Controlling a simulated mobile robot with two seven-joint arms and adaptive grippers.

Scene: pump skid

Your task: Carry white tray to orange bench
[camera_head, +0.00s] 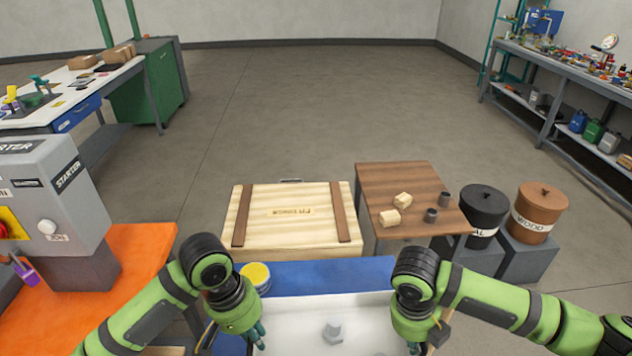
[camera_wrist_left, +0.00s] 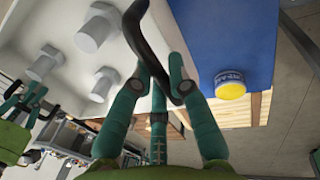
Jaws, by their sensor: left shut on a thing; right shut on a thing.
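The white tray (camera_head: 285,328) is at the bottom middle of the head view, between my two grippers, by the blue surface; its near part is cut off. A grey bolt (camera_head: 333,332) lies in it. The left wrist view shows the tray (camera_wrist_left: 60,22) with several bolts (camera_wrist_left: 97,27) and a black handle (camera_wrist_left: 143,40). My left gripper (camera_head: 259,338) is shut on this handle at the tray's left side. My right gripper (camera_head: 426,342) is shut at the tray's right side; its grip is partly hidden. The orange bench (camera_head: 128,270) is at the left.
A starter box (camera_head: 50,200) stands on the orange bench. A yellow-lidded jar (camera_head: 257,274) stands on the blue surface (camera_head: 330,276). Beyond are a wooden crate (camera_head: 290,215), a brown table (camera_head: 400,180) and two bins (camera_head: 535,212). Open floor lies behind them.

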